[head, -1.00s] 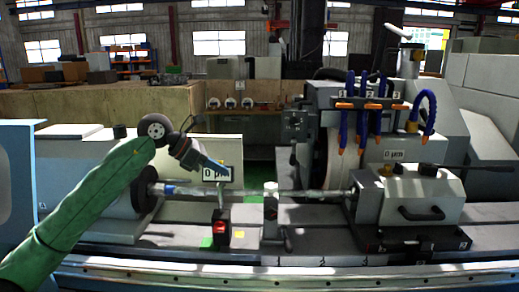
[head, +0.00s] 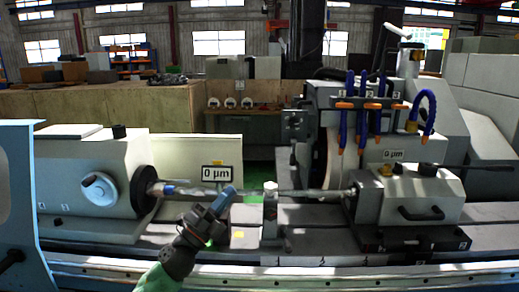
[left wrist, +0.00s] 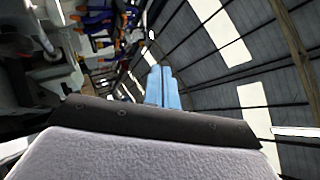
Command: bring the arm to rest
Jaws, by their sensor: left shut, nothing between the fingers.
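My left gripper (head: 226,198) is in the lower middle of the head view, with its arm coming up from the bottom edge. Its blue fingers point up and to the right, in front of the long shaft (head: 320,195) of the grinder. In the left wrist view the two blue fingers (left wrist: 162,88) lie side by side, shut and with nothing between them. From the head view I cannot tell whether the fingers touch the shaft. My right gripper is not in view.
The headstock (head: 88,180) stands at left and the tailstock (head: 410,195) at right. A small upright post (head: 270,212) stands beside my left gripper. Hoses (head: 362,110) hang by the grinding wheel. A display reading 0 µm (head: 216,174) sits behind the gripper.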

